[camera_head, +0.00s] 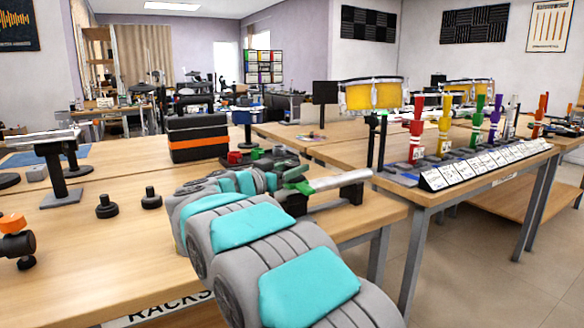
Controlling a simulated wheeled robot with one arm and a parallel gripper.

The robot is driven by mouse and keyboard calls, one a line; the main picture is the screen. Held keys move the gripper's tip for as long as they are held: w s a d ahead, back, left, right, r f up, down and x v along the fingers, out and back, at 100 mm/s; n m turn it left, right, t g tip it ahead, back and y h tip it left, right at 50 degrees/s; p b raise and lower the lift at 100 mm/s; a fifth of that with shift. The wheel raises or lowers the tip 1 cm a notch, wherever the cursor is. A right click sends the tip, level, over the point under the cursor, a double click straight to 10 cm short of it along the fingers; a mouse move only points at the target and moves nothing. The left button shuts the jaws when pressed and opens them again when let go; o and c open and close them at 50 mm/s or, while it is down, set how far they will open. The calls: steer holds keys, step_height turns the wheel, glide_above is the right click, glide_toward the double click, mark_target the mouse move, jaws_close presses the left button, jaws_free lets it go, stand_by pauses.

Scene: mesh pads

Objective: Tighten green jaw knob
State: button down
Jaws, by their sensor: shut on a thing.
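My arm reaches from the bottom right to the middle of the head view. My gripper (278,178) is at its far end, small and partly hidden by my own wrist. Right at it are green parts (294,173) that look like the green jaw knob. They sit at the left end of a silver bar (338,182) with black end blocks, near the table's right edge. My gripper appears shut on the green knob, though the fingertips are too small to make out.
A black case with an orange stripe (197,138) stands behind left. Black knobs (106,206) stand on the table (110,260). Coloured clamps (417,130) line the right table.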

mark_target(285, 169)
steer(key=shift+m+g+h, duration=1.6)
steer(key=shift+g+h, duration=0.1)
steer(key=shift+h, duration=0.1)
steer(key=shift+m+g+h, duration=0.3)
steer(key=shift+g, duration=0.1)
steer(key=shift+r+g, duration=0.15)
steer(key=shift+g, duration=0.15)
steer(key=shift+c, duration=1.5)
jaws_free()
steer(key=v, duration=0.7)
steer(key=shift+a, duration=0.3)
steer(key=shift+s, duration=0.15)
